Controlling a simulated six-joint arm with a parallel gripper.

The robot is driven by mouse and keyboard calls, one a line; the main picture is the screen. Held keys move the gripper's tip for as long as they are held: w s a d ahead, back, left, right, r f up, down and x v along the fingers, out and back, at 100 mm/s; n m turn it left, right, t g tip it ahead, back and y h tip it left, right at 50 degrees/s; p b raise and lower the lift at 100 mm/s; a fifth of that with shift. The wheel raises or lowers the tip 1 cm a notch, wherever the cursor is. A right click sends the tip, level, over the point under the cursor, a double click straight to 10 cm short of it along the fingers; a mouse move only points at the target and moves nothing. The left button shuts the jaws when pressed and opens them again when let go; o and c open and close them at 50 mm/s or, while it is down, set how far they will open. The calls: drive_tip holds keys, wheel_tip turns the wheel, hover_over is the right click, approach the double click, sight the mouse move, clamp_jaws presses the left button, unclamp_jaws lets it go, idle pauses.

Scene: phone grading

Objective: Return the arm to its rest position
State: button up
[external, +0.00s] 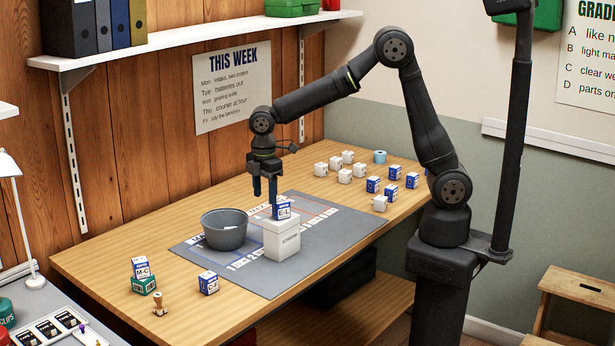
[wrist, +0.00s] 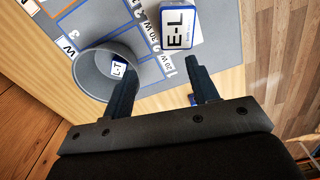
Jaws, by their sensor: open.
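My gripper (external: 264,188) is above the grey mat, pointing down, just behind and to the left of a blue and white block marked E-L (external: 282,208). That block sits on top of a white box (external: 282,240) on the mat. In the wrist view, the two dark fingers of my gripper (wrist: 162,85) are apart with nothing held between them. The E-L block (wrist: 179,25) lies beyond the fingertips there. My arm is stretched out over the table from its base at the right.
A grey bowl (external: 225,229) stands left of the white box; a block marked L-T (wrist: 119,69) is inside it. Several white and blue blocks stand at the table's far right. An M-C block (external: 140,267) on a green one, a stamp (external: 159,304) and another block (external: 208,283) stand at front left.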

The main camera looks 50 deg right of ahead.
drive_tip(key=s+a+f+n, duration=0.2)
drive_tip(key=a+f, duration=0.5)
drive_tip(key=a, duration=0.5)
drive_tip(key=f, duration=0.8)
drive_tip(key=shift+d+f, duration=0.25)
drive_tip(key=shift+d, duration=0.15)
drive_tip(key=shift+w, duration=0.1)
